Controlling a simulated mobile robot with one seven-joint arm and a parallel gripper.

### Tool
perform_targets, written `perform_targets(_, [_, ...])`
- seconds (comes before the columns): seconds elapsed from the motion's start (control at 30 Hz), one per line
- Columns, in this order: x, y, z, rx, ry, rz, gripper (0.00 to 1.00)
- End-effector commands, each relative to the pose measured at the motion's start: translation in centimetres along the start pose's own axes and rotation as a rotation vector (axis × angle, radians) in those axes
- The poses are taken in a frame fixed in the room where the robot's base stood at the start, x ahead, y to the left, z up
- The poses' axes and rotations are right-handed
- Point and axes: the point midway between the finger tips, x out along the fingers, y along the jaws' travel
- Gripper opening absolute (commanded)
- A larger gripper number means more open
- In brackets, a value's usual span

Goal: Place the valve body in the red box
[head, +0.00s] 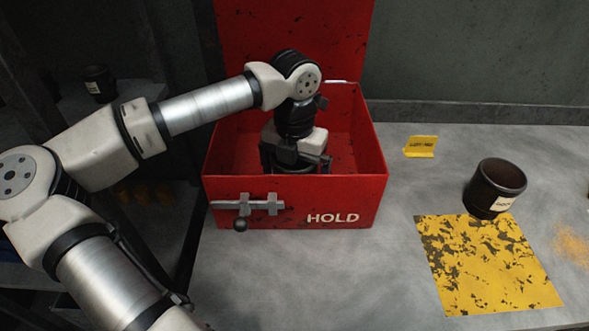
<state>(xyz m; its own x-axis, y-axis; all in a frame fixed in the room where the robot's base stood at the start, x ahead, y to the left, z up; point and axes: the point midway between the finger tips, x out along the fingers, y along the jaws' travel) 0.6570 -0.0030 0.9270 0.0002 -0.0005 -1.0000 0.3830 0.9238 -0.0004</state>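The red box (292,203) stands open on the grey bench, its lid raised at the back and "HOLD" written on its front. My arm reaches over its left side, and my gripper (294,160) points down inside the box. A dark rounded thing (294,170) shows just under my gripper, mostly hidden by the gripper and the front wall. It may be the valve body, but I cannot tell for sure. I cannot see whether my fingers are closed on it or apart from it.
A dark cup with a pale label (496,187) stands at the right, by the back edge of a worn yellow patch (487,262). A small yellow bracket (420,147) lies behind. Another dark labelled cup (100,83) sits on the left shelf. The bench before the box is clear.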

Motion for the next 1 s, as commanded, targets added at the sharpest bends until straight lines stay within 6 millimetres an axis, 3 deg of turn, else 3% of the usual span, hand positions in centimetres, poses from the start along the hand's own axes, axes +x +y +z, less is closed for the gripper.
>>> perform_targets(0.27, [-0.7,0.0,0.0,-0.001,-0.001,0.001,1.0])
perform_targets(0.7, [-9.5,0.0,0.0,0.0,-0.002,0.002,1.0])
perform_targets(1.0, [-12.2,0.0,0.0,0.0,0.0,0.0,1.0])
